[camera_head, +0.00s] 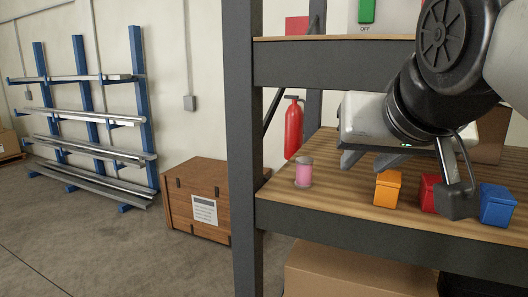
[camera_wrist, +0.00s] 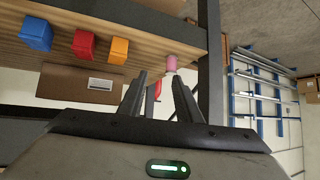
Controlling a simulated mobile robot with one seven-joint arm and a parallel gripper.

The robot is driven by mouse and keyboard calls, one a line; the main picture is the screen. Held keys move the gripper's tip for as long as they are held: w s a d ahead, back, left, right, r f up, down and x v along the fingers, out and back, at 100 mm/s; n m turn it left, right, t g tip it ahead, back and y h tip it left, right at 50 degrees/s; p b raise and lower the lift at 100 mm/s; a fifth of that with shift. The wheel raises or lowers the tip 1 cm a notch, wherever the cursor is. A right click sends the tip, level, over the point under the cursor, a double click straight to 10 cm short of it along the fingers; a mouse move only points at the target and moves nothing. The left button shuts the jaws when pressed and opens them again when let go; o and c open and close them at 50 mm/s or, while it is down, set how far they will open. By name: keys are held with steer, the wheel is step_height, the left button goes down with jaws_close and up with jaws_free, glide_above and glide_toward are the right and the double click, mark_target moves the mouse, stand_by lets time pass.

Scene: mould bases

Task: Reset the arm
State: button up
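My gripper (camera_head: 370,160) is above the wooden middle shelf (camera_head: 335,205) in the head view, with its arm coming in from the upper right. In the wrist view, the two fingers of my gripper (camera_wrist: 159,76) stand apart with nothing held between them. A small pink cylinder (camera_head: 304,172) stands on the shelf to the left of the fingers. It also shows in the wrist view (camera_wrist: 171,63), beyond the fingertips and apart from them.
Orange (camera_head: 388,188), red (camera_head: 430,192) and blue (camera_head: 497,204) boxes sit along the shelf's front. A dark post (camera_head: 243,150) bounds the shelf at left; an upper shelf (camera_head: 335,62) is above. A wooden crate (camera_head: 200,200) and blue rack (camera_head: 85,110) stand left on open floor.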

steer(key=shift+f, duration=0.15)
steer(key=s+a+f+n+g+p, duration=0.1)
steer(key=s+f+g+p, duration=0.1)
steer(key=f, duration=0.6)
steer(key=s+a+f+n+g+y+p, duration=0.1)
steer(key=s+a+f+g+p, duration=0.1)
steer(key=s+f, duration=0.3)
step_height(320, 180, down, 4)
steer(key=shift+a+g, duration=0.2)
steer(key=shift+g, duration=0.3)
steer(key=shift+d, duration=0.1)
